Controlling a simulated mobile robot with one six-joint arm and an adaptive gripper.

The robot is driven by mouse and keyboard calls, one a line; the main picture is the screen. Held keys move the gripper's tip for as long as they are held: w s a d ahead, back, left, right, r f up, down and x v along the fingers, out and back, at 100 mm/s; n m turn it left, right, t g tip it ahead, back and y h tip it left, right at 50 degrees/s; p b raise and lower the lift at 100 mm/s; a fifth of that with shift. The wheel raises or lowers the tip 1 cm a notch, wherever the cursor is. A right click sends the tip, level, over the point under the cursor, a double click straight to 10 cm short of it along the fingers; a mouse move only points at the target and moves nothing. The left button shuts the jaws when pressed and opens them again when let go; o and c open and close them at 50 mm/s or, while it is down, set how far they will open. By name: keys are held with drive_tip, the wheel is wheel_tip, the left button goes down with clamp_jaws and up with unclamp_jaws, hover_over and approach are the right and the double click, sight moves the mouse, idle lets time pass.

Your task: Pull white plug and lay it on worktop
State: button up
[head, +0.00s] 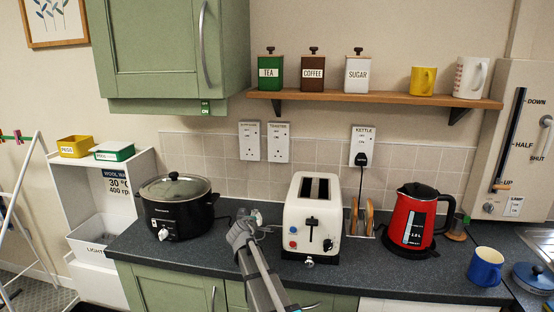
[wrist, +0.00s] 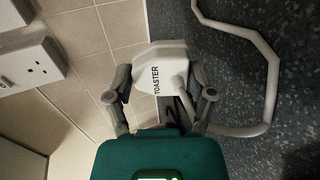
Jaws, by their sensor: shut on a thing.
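The white plug (wrist: 158,60), marked TOASTER, is held between the two fingers of my gripper (wrist: 160,97) in the wrist view. Its white cord (wrist: 272,75) loops away over the dark worktop (wrist: 225,50). The plug is out of any socket. In the head view my gripper (head: 250,223) is low over the worktop (head: 150,245), between the black slow cooker and the white toaster. I cannot tell whether the plug touches the worktop. The wall socket labelled TOASTER (head: 278,142) is empty.
The slow cooker (head: 178,205) stands left of my gripper and the toaster (head: 311,215) right. Farther right are a toast rack (head: 362,218), red kettle (head: 414,218) and blue mug (head: 485,267). A black plug (head: 361,159) sits in the kettle socket. A shelf (head: 370,97) runs above.

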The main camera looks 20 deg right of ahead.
drive_tip(key=shift+f+b, duration=0.7)
drive_tip(key=shift+f, duration=0.1)
drive_tip(key=o, duration=1.3)
drive_tip(key=shift+r+p, duration=0.3)
wheel_tip(320, 180, up, 4)
drive_tip(key=p, duration=0.4)
drive_tip(key=shift+r, duration=0.15)
wheel_tip(320, 180, up, 16)
drive_tip(key=t+h+p, duration=0.2)
drive_tip(key=t+p, duration=0.1)
drive_tip(key=p, duration=0.7)
drive_tip(key=shift+w+d, duration=0.7)
drive_tip(key=shift+d, duration=0.5)
drive_tip(key=shift+w+d, duration=0.65)
drive_tip(key=shift+d, duration=0.55)
drive_tip(key=shift+w+d, duration=0.7)
drive_tip(key=shift+d, duration=0.5)
drive_tip(key=shift+r, duration=0.1)
